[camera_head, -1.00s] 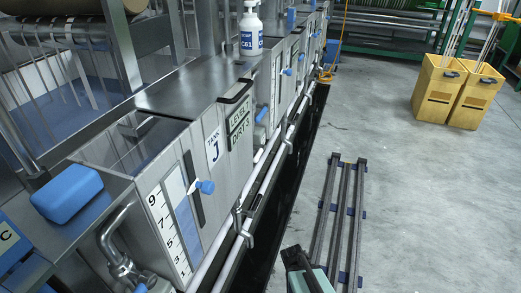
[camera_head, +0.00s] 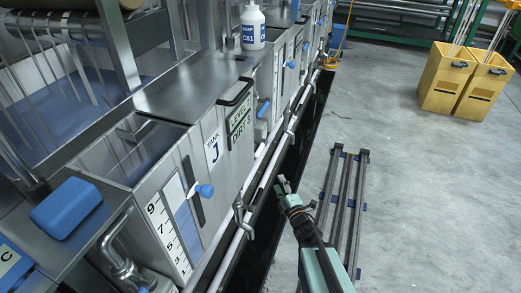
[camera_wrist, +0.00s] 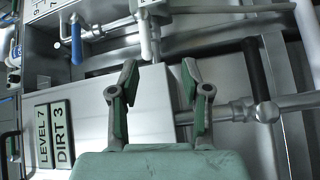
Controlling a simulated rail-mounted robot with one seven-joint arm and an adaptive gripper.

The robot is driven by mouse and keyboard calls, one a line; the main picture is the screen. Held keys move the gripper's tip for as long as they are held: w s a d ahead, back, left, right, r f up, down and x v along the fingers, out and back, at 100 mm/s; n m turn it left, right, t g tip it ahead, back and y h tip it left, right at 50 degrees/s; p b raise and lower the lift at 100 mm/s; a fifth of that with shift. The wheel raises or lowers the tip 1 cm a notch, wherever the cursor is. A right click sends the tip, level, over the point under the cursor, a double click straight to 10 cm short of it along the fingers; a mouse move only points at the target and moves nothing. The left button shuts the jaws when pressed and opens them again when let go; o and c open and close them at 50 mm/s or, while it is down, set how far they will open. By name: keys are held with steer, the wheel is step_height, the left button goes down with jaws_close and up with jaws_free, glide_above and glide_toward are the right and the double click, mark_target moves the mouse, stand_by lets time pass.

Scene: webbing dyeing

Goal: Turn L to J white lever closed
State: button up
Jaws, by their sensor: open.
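A white lever (camera_wrist: 144,36) hangs from a metal pipe fitting at the upper middle of the wrist view. My gripper (camera_wrist: 160,75) is open and empty, its two fingers apart, with the white lever above and between the fingertips in the picture, not between the pads. In the head view my gripper (camera_head: 283,186) is above the floor channel, to the right of tank J's front. The tank J label (camera_head: 213,148) is on the grey tank front. I cannot make out the white lever clearly in the head view.
In the wrist view a blue lever (camera_wrist: 76,42) is left of the white one and a black lever (camera_wrist: 258,72) is right. A LEVEL 7 DIRT 3 sign (camera_wrist: 54,135) is lower left. In the head view, pipes (camera_head: 254,190) run along the tanks; yellow bins (camera_head: 447,80) stand upper right.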

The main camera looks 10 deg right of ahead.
step_height(320, 180, up, 2)
steer(key=a+n+y, duration=0.1)
steer(key=b, duration=1.1)
glide_toward(259, 150)
steer(key=shift+n+t, duration=0.3)
steer(key=shift+t, duration=0.1)
steer(key=x, duration=0.3)
steer(key=f+x, duration=0.1)
steer(key=x, duration=0.3)
steer(key=f+x, duration=0.1)
steer(key=x, duration=0.2)
steer(key=shift+w+r, duration=0.1)
steer(key=shift+w, duration=0.45)
jaws_close()
